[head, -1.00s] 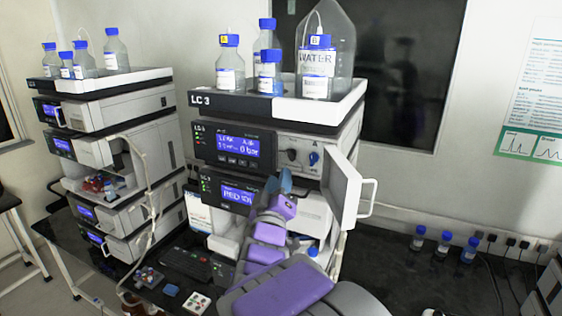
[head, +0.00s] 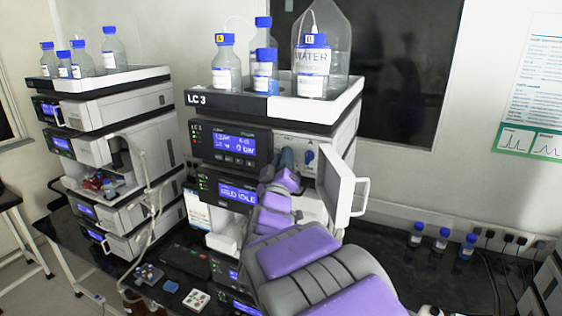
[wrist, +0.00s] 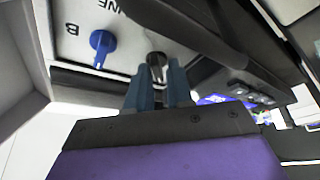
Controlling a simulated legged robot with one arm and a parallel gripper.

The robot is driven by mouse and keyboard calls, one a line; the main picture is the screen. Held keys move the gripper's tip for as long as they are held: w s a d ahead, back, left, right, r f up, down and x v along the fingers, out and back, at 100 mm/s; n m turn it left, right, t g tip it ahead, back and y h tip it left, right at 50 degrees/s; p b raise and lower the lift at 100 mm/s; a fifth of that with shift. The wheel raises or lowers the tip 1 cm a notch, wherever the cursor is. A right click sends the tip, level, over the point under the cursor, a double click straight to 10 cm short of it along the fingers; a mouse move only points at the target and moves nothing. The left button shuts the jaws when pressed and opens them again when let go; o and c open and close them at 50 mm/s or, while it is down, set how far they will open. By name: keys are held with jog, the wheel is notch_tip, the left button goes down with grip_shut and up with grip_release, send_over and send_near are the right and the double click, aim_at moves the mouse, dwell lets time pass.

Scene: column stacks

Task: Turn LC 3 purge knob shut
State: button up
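The LC 3 stack (head: 230,105) stands in the middle of the head view. Its upper pump module has its white door (head: 338,187) swung open to the right. On the front behind the door are a blue knob (head: 309,155) and a dark knob, which my arm hides in the head view. In the wrist view the blue knob (wrist: 102,42) is by a "B" marking, and the dark knob (wrist: 157,62) is right of it. My gripper (wrist: 157,78) is open, its two blue-grey fingers on either side of the dark knob. Contact cannot be told.
Bottles, one marked WATER (head: 312,75), stand in the tray on top. A second stack (head: 110,130) stands at the left. Small blue-capped bottles (head: 441,239) sit on the dark bench at the right. The open door is close to my arm's right.

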jog(key=shift+d, duration=0.3)
jog(key=shift+c, duration=0.8)
grip_shut()
jog(key=shift+a+m+h, duration=0.2)
jog(key=shift+m+h, duration=0.2)
jog(key=shift+m, duration=0.1)
jog(key=m+h, duration=0.1)
jog(key=m, duration=0.1)
jog(key=m+h+b, duration=0.1)
jog(key=m, duration=0.2)
jog(key=m+h+b, duration=0.1)
jog(key=m+h, duration=0.1)
jog(key=m, duration=0.1)
jog(key=shift+a+f, duration=0.1)
jog(key=shift+a, duration=0.2)
jog(key=shift+w+m+h, duration=0.1)
jog(key=shift+m+h, duration=0.7)
jog(key=shift+m, duration=0.6)
jog(key=shift+r, duration=0.2)
